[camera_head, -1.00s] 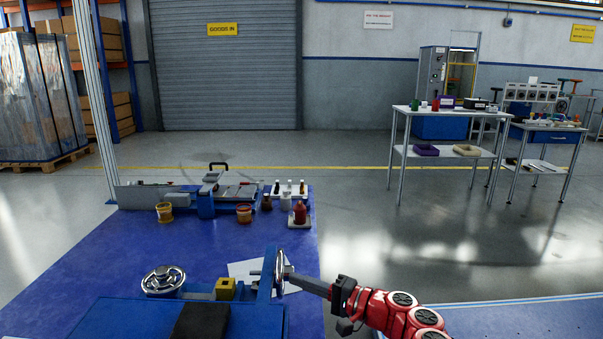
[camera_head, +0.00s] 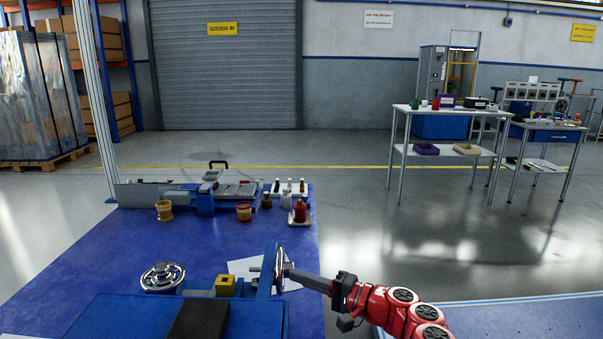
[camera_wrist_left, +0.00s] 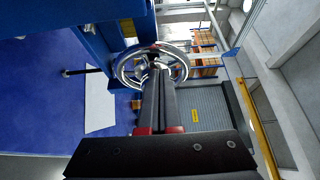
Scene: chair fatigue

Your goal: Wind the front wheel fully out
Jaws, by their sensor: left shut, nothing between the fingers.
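A blue machine (camera_head: 250,318) stands on the blue bench at the bottom of the head view. A chrome handwheel (camera_head: 279,268) is on its right side, seen nearly edge-on. It shows as a spoked ring in the left wrist view (camera_wrist_left: 122,68). A second chrome handwheel (camera_head: 162,277) lies nearly flat at the machine's left. I cannot tell which one is called the front wheel. My left gripper (camera_head: 288,271) is shut and empty, its tips at the right-side wheel. In the left wrist view its fingers (camera_wrist_left: 157,68) overlap the wheel's hub; contact is unclear. My right gripper is not in view.
A yellow block (camera_head: 225,285) and a dark pad (camera_head: 200,319) are on the machine. White paper (camera_head: 243,266) lies behind the right-side wheel. Pots, bottles and a blue device (camera_head: 205,200) stand along the bench's far edge.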

